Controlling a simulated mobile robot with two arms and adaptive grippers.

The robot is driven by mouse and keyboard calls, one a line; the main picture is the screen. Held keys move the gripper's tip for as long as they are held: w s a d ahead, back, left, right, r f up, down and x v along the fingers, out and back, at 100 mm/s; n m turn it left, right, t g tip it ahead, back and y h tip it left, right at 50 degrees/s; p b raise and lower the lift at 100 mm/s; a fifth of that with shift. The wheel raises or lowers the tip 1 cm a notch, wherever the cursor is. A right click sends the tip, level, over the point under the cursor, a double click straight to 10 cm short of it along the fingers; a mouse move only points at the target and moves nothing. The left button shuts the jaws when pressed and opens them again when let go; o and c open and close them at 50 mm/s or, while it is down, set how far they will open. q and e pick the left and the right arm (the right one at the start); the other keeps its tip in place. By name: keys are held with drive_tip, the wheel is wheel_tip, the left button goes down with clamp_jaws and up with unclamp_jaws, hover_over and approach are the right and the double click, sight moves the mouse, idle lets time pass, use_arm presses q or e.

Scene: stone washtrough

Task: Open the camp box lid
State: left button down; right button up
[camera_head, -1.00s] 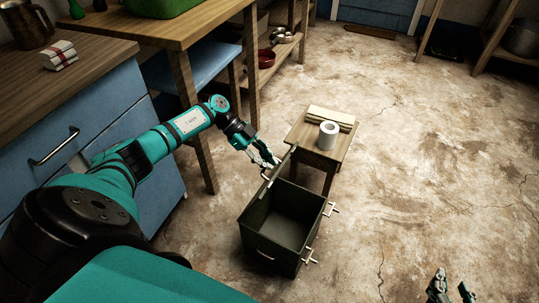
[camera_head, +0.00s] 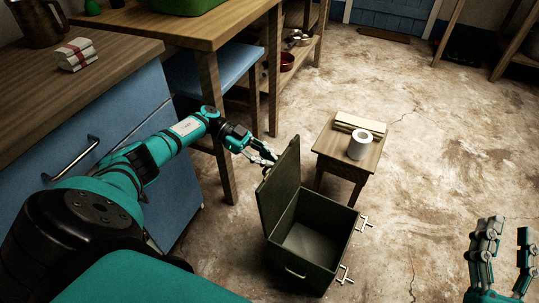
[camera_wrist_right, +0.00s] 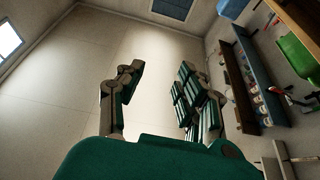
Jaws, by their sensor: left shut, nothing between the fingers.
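The dark green camp box (camera_head: 316,235) stands on the floor in the head view, its empty inside showing. Its lid (camera_head: 279,187) stands up along the box's left side, open and roughly upright. My left gripper (camera_head: 262,158) is shut and empty at the far, outer side of the lid, close to its upper edge; I cannot tell if it touches. Metal latches (camera_head: 363,222) stick out on the box's right side. My right gripper (camera_head: 503,262) is open and empty at the lower right; its spread fingers also show in the right wrist view (camera_wrist_right: 155,95).
A small wooden stool (camera_head: 345,150) with a white roll (camera_head: 360,145) and a pale folded stack stands just behind the box. A wooden table (camera_head: 240,30) and blue cabinet (camera_head: 120,130) line the left.

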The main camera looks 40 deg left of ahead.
use_arm(q)
drive_tip(key=shift+a+f, duration=0.15)
drive_tip(key=shift+f, duration=0.05)
idle(0.4)
drive_tip(key=v, duration=0.7)
drive_tip(key=shift+a+r, duration=0.2)
drive_tip(key=shift+a, duration=0.05)
